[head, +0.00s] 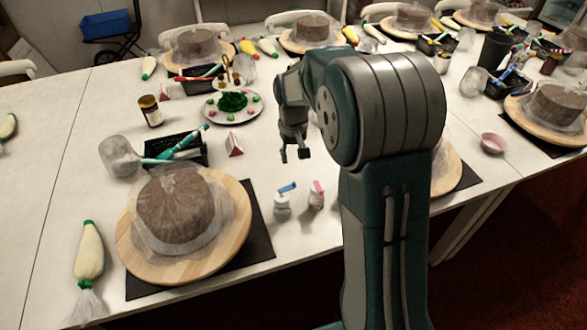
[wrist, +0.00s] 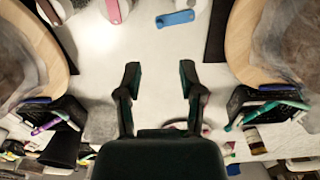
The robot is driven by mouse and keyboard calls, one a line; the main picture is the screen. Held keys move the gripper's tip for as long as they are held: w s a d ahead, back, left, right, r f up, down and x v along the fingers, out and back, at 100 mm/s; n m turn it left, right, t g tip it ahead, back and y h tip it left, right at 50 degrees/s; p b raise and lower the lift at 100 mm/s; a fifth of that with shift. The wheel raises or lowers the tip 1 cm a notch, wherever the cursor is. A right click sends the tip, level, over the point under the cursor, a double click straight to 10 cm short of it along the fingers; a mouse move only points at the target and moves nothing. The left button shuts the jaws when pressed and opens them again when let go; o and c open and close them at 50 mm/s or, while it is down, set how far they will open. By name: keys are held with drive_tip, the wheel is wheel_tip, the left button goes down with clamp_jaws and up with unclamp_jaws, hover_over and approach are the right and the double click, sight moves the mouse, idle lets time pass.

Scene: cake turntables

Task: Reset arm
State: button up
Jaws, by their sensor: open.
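My gripper (head: 295,154) hangs above the white table (head: 60,160), held out in front of the bent arm. It is open and empty. In the wrist view my gripper (wrist: 161,82) shows two dark fingers apart, with bare tabletop between and beyond them. A blue piece (wrist: 175,17) and a pink piece (wrist: 113,8) also show at the top of the wrist view. My arm hides part of the table on the right.
A wrapped cake (head: 175,205) sits on a round wooden turntable (head: 240,200) at the left. Beyond it are a black tray (head: 190,155) with tools, a small triangular card (head: 234,144) and a plate of green and pink decorations (head: 215,113). A pink bowl (head: 494,142) is at the right.

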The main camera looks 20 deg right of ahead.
wheel_tip(320, 180, up, 2)
drive_tip(key=shift+r, duration=0.1)
idle(0.4)
drive_tip(key=s+a+r+t, duration=0.3)
drive_tip(key=s+r, duration=0.7)
drive_tip(key=s, duration=0.2)
drive_tip(key=s+a+r+t, duration=0.1)
drive_tip(key=s+t, duration=0.1)
drive_tip(key=s, duration=1.2)
drive_tip(key=shift+s+a+r+t, duration=0.15)
drive_tip(key=shift+a+r+t, duration=0.1)
drive_tip(key=shift+a+t, duration=0.1)
